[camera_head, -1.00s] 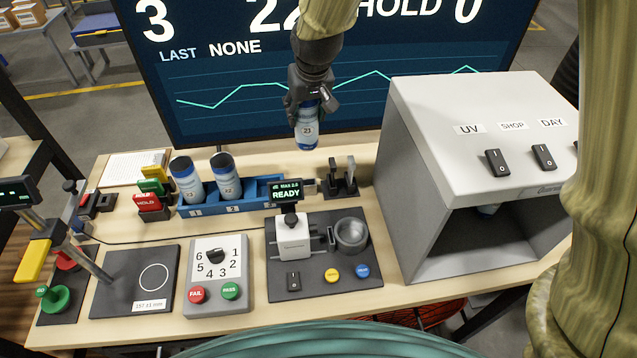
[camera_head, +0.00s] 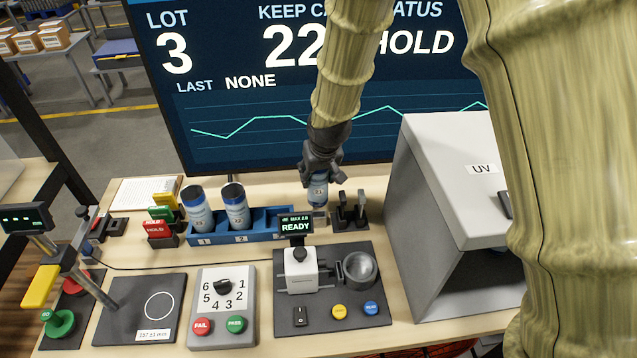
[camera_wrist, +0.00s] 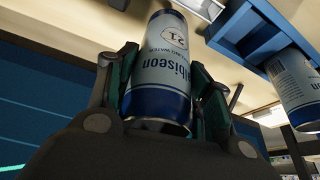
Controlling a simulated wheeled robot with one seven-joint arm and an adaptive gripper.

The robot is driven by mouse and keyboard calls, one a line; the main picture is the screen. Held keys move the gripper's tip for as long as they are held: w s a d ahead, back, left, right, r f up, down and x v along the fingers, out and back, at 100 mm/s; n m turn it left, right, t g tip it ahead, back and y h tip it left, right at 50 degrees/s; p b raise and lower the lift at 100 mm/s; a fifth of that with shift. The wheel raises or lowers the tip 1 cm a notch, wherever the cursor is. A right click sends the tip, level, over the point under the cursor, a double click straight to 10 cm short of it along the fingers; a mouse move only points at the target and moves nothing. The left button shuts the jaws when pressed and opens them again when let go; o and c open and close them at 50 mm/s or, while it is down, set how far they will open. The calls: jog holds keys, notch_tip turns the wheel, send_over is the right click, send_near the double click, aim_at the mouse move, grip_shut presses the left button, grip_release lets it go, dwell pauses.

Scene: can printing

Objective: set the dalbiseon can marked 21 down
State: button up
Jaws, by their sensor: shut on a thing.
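My gripper (camera_head: 321,176) is shut on a blue-and-white dalbiseon can (camera_head: 318,192). The wrist view shows the number 21 on this can (camera_wrist: 165,60), between the two finger pads (camera_wrist: 165,85). In the head view the can hangs roughly upright at the right end of the blue rack (camera_head: 262,237), behind the READY display. Whether its base touches anything cannot be told. Two similar cans stand in the rack, one at the place marked 1 (camera_head: 196,209) and one at the place marked 2 (camera_head: 235,206). The rack's right end is partly hidden by the display.
Two dark upright posts (camera_head: 351,208) are close on the right. A grey UV box (camera_head: 440,200) stands farther right. A large screen (camera_head: 240,110) rises behind.

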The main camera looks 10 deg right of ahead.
aim_at(318, 184)
jog(key=shift+f+p, duration=0.65)
jog(key=shift+f, duration=1.3)
jog(key=shift+f, duration=0.15)
jog(key=o, duration=0.7)
jog(key=shift+r, duration=0.25)
